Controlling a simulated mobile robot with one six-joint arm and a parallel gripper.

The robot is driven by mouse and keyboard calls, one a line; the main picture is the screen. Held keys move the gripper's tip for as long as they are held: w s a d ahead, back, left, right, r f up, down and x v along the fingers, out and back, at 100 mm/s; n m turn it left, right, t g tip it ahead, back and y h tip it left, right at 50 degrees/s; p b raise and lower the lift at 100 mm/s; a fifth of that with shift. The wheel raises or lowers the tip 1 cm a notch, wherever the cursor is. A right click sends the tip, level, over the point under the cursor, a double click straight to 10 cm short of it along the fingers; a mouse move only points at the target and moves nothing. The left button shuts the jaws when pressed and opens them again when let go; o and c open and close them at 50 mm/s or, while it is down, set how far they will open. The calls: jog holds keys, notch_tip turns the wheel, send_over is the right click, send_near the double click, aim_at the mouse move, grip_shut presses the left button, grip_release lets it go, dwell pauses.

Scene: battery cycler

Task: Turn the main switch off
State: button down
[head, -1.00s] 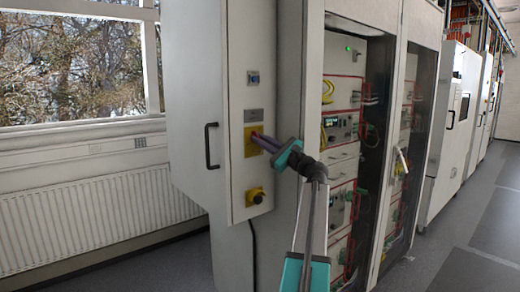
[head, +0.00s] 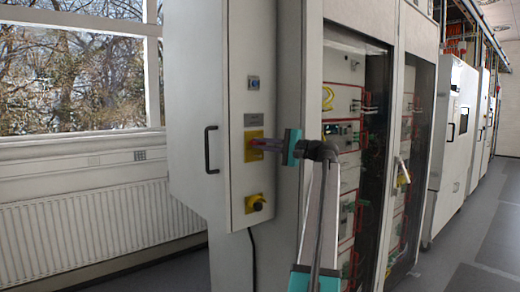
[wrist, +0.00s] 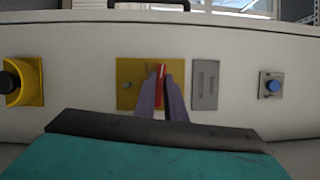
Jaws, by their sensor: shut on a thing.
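The main switch is a red handle (wrist: 160,80) on a yellow plate (wrist: 130,72) on the side of the light grey cabinet. In the head view the yellow plate (head: 248,152) is at the middle height of that side panel. My gripper (wrist: 160,96) is shut on the red handle, with one finger on each side of it. In the head view my gripper (head: 262,144) reaches the plate from the right, and its fingers hide most of the handle. In the wrist view the handle stands nearly upright in the picture.
A grey label plate (wrist: 205,85) and a blue button (wrist: 273,86) sit beside the switch. A black knob on a yellow box (head: 255,203) is below it in the head view. A black door handle (head: 211,149) is at left. A glass-doored rack stands at right.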

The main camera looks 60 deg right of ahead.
jog(key=shift+w+r+n+g, duration=0.1)
jog(key=shift+r+n+g, duration=0.15)
jog(key=shift+n, duration=0.35)
jog(key=c, duration=1.8)
grip_release()
jog(key=shift+w+f, duration=0.1)
jog(key=shift+f, duration=0.05)
jog(key=shift+s+f, duration=0.1)
jog(key=shift+s, duration=0.15)
jog(key=s, duration=0.4)
jog(key=s+b, duration=0.1)
jog(key=s, duration=0.4)
jog(key=s+d+b, duration=0.1)
jog(key=s, duration=0.3)
jog(key=shift+s, duration=0.25)
